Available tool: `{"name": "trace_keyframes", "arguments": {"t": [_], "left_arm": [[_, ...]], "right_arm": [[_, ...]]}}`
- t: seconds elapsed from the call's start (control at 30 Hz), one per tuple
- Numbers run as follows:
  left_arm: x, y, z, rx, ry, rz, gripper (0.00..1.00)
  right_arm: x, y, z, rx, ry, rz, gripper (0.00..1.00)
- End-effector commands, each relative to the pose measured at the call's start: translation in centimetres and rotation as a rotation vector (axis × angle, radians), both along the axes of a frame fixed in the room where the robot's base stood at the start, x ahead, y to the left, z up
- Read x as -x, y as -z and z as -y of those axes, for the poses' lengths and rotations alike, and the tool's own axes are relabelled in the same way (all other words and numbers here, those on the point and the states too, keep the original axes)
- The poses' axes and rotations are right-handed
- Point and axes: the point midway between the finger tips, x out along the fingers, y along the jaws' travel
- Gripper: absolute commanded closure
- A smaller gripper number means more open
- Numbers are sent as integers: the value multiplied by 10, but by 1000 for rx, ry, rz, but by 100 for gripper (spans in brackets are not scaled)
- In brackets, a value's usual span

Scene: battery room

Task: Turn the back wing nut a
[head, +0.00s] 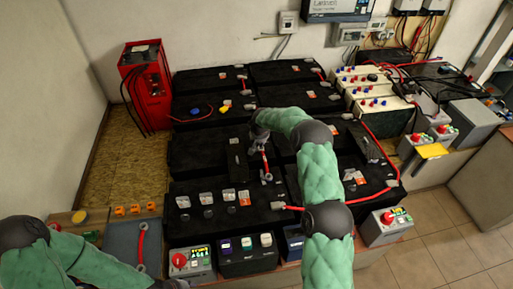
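My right arm reaches over the black battery bank (195,150). Its dark gripper (260,140) is at the middle of the bank, pointing down beside a short red cable (265,160). Its fingers are small and dark against the black batteries, so I cannot tell whether they are open or touch anything. A small grey fitting (267,177), perhaps a wing nut, sits at the cable's near end. I cannot make out which part is the back wing nut; it may be hidden by my gripper. My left gripper (175,284) is at the bottom edge, partly cut off.
A red cabinet (145,80) stands back left. Cream batteries (365,90) are back right.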

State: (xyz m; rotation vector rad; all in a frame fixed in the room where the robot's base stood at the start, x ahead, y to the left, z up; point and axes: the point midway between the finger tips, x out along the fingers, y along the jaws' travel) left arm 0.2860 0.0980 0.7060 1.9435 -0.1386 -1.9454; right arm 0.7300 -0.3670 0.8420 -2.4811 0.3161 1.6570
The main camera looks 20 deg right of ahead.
Motion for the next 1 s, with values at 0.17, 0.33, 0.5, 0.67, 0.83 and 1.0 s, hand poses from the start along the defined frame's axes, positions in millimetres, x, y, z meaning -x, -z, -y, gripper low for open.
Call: {"name": "trace_keyframes", "arguments": {"t": [0.17, 0.33, 0.5, 0.67, 0.83, 1.0], "left_arm": [[0, 7, 0, 0, 0, 0, 60], [0, 12, 0, 0, 0, 0, 60], [0, 14, 0, 0, 0, 0, 60], [0, 14, 0, 0, 0, 0, 60], [0, 14, 0, 0, 0, 0, 60], [0, 14, 0, 0, 0, 0, 60]], "right_arm": [[-11, 30, 2, 0, 0, -1, 70], [-19, 50, 5, 1, 0, -1, 70], [-24, 61, 6, 0, 0, 0, 70], [-25, 63, 7, 0, 0, 0, 70], [-25, 64, 7, 0, 0, 0, 70], [-25, 64, 7, 0, 0, 0, 100]]}}
